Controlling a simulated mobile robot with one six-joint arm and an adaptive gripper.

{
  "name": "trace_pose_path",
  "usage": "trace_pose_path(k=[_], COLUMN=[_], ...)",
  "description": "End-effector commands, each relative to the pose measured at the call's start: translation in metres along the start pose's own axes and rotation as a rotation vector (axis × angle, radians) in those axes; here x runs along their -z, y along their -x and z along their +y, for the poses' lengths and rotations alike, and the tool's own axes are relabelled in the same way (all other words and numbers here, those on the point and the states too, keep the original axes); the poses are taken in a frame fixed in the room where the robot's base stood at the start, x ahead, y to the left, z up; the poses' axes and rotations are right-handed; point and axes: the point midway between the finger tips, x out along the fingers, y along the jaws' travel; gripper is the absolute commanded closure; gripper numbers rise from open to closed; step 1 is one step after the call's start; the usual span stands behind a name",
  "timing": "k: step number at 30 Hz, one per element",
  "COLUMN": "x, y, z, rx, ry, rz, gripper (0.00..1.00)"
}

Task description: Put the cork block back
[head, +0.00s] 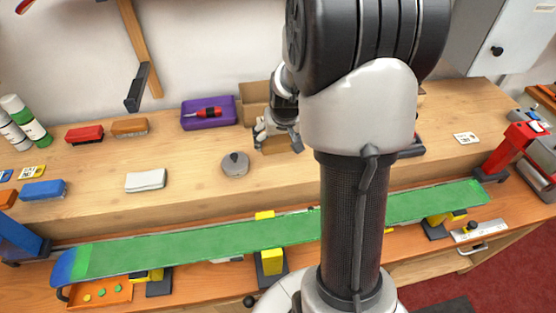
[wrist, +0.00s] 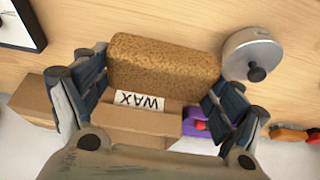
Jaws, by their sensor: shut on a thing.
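The cork block (wrist: 165,62) is a speckled brown block with rounded edges, seen between the two fingers in the wrist view. My gripper (wrist: 160,88) is shut on it. In the head view my gripper (head: 277,130) is over the back part of the bench, with the cork block (head: 280,147) showing just below it. I cannot tell whether the block touches the wood. A cardboard box (wrist: 135,122) with a WAX label (wrist: 147,100) is close beside the block in the wrist view. This box (head: 253,97) stands behind my gripper in the head view, partly hidden.
A round grey tin (head: 235,164) with a knob lies left of my gripper. A purple tray (head: 208,113) with a red tool is behind it. A white cloth (head: 146,180) lies farther left. The green ski or board (head: 200,246) spans the front. My arm hides the middle right.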

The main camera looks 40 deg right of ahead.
Motion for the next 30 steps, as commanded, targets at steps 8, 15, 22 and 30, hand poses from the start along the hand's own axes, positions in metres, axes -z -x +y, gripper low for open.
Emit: trace_pose_path(k=[8, 15, 22, 30], x=[-0.011, -0.025, -0.026, -0.028], y=[-0.028, -0.059, -0.065, -0.068], z=[0.0, 0.001, 0.001, 0.001], rx=[0.0, 0.0, 0.0, 0.0], ry=[0.0, 0.001, 0.0, 0.0], rz=[0.001, -0.002, 0.002, 0.001], gripper=[0.35, 0.35, 0.35, 0.11])
